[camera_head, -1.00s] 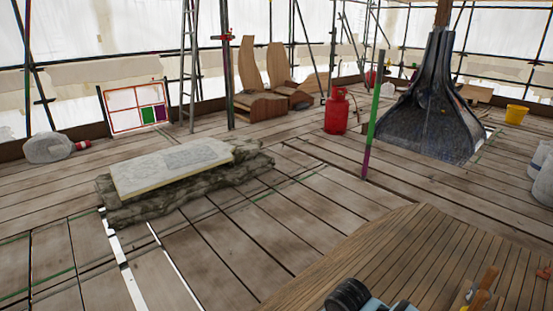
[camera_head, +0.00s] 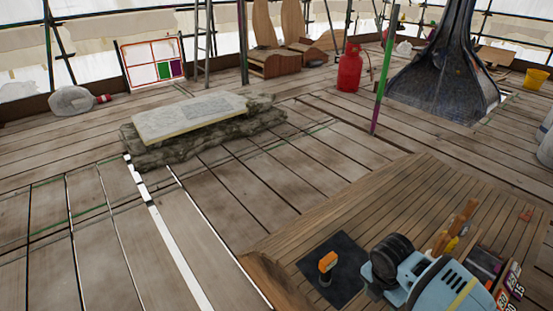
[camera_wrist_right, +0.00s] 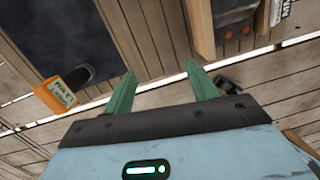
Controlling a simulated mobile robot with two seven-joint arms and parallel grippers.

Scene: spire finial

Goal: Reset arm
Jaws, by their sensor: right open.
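My right gripper (camera_wrist_right: 161,78) shows in the right wrist view. Its two green fingers are apart, with nothing between them, above wooden planks. An orange item with a label and a dark end (camera_wrist_right: 62,90) is to the left of the fingers. A light blue body with black round parts (camera_head: 430,280) is at the bottom right of the head view; it may be part of my right arm, but I cannot tell for sure. No green fingers show in the head view. My left gripper is in neither view.
A slatted wooden surface (camera_head: 400,190) fills the lower right, with a dark mat (camera_head: 312,262) holding an orange item, and wooden handles (camera_head: 442,242). Beyond are a stone slab (camera_head: 190,115), a green-purple pole (camera_head: 384,70), a red gas cylinder (camera_head: 350,68) and a dark spire (camera_head: 445,85). Central floor is clear.

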